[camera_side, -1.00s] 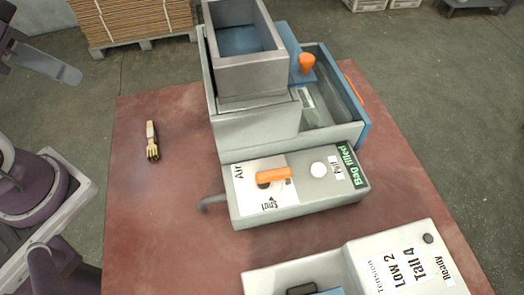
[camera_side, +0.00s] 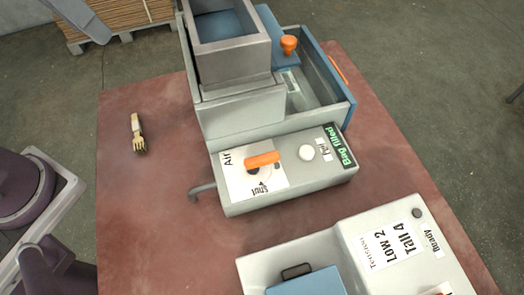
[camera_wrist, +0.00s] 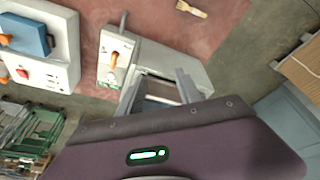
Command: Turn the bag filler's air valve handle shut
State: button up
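The bag filler's control box (camera_side: 325,180) is grey, with a white plate marked "Air" and "shut". Its orange valve handle (camera_side: 263,160) lies across the plate, pointing right in the side view, away from the "shut" mark near the plate's lower edge. The handle also shows in the wrist view (camera_wrist: 114,58), left of the fingers. My gripper (camera_wrist: 158,92) has its two grey fingers apart in the wrist view, clear of the handle. In the side view only part of it (camera_side: 85,18) shows at the top left, far from the box.
A tall grey hopper (camera_side: 232,62) stands behind the control box, beside a blue part with an orange knob (camera_side: 289,44). A second machine (camera_side: 355,245) with a blue block is in front. The red tabletop's left side is mostly clear.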

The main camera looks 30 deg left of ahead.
jog(key=w+d+f+m+g, duration=0.2)
jog(key=w+d+g, duration=0.1)
jog(key=w+d, duration=0.6)
jog(key=m+g+y, duration=0.4)
jog(key=m, duration=0.1)
send_over(258, 158)
jog(key=w+d, duration=0.2)
jog(key=f, duration=1.8)
jog(key=shift+w+d+f, duration=0.15)
jog(key=shift+d+f, duration=0.05)
jog(key=shift+f, duration=0.2)
jog(key=x, duration=0.7)
jog(key=shift+w+f, duration=0.1)
jog(key=shift+f, duration=0.05)
grip_shut()
